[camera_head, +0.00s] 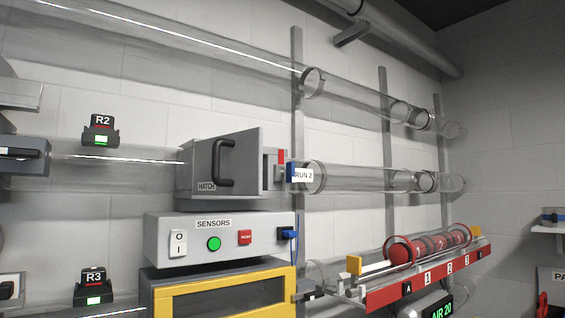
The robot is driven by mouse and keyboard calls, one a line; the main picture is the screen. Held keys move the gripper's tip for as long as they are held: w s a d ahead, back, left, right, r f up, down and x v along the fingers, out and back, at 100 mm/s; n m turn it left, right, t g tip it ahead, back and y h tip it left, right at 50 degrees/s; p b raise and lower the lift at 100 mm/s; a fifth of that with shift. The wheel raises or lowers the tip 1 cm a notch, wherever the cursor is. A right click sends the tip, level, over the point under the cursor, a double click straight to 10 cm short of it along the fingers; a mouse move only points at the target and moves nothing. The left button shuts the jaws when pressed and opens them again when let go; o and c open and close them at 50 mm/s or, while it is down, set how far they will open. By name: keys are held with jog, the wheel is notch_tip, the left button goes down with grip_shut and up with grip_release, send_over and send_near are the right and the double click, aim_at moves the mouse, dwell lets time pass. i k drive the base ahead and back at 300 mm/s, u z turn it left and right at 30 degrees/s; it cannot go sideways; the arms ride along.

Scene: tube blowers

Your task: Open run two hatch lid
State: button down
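The run two hatch is a grey box (190,180) on the middle clear tube line. Its lid is a grey panel (203,158) marked HATCH, with a black bow handle (219,162). The panel stands upright at the front of the box, and I cannot tell whether it is latched. A small red piece (281,156) and a blue piece (291,172) are at the box's right end, beside the white RUN 2 label (304,175). My gripper is not in view, and nothing is seen touching the handle.
Below the hatch is a SENSORS box (165,222) with a switch and buttons, above a yellow-framed unit (163,300). Black R2 (102,131) and R3 (95,288) devices are at left. A red numbered rack (400,292) with red balls projects at lower right.

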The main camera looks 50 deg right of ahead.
aim_at(231, 164)
jog(key=z, duration=1.2)
jog(key=k, duration=0.75)
jog(key=u, duration=1.15)
